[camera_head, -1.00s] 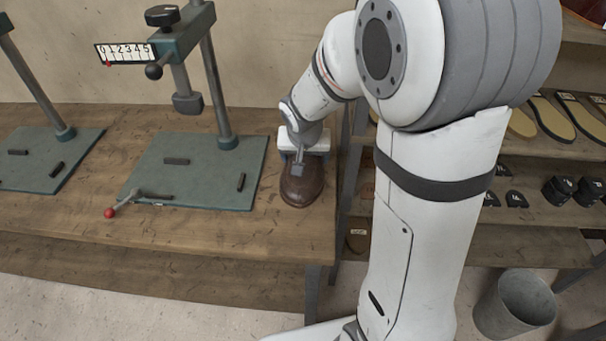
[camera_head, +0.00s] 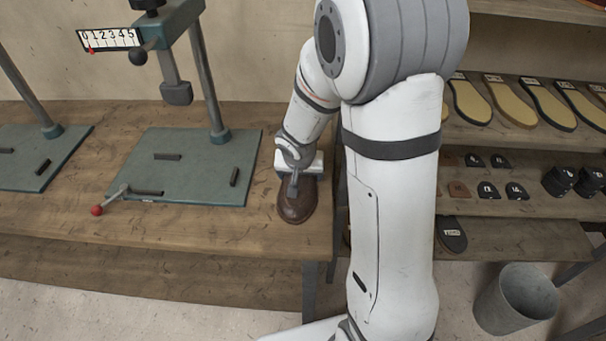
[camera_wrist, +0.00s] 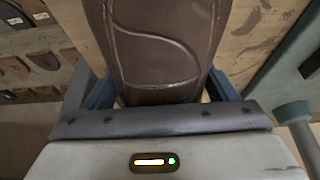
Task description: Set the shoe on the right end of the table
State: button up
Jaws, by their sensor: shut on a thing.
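The brown leather shoe (camera_head: 297,205) is at the right end of the wooden table (camera_head: 200,232), with its toe towards the table's front edge. My gripper (camera_head: 297,177) is at the shoe's rear half, and its body hides the heel in the head view. In the wrist view the shoe (camera_wrist: 150,45) runs between the two blue fingers (camera_wrist: 155,95), which close on its sides. Whether the sole touches the tabletop or hovers just above it, I cannot tell.
A green-based stitching machine (camera_head: 190,165) stands left of the shoe, with a red-knobbed lever (camera_head: 97,210) at its front. Shelves with soles (camera_head: 515,100) and heel pieces are on the right. A grey bin (camera_head: 515,300) stands on the floor.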

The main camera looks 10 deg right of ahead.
jog(key=o, duration=1.2)
jog(key=shift+o, duration=0.2)
jog(key=p+v, duration=0.2)
jog(key=v, duration=0.9)
jog(key=shift+s+r+p, duration=0.15)
jog(key=shift+r+p, duration=0.15)
jog(key=shift+r, duration=0.1)
jog(key=s+d+r+n+g, duration=0.1)
jog(key=s+r, duration=0.2)
jog(key=s, duration=0.5)
jog(key=s+d+r+n+g+y, duration=0.1)
jog(key=s+r+n, duration=0.1)
jog(key=s, duration=0.6)
jog(key=shift+s+r+n, duration=0.3)
jog(key=shift+s+r, duration=0.1)
jog(key=shift+r, duration=0.5)
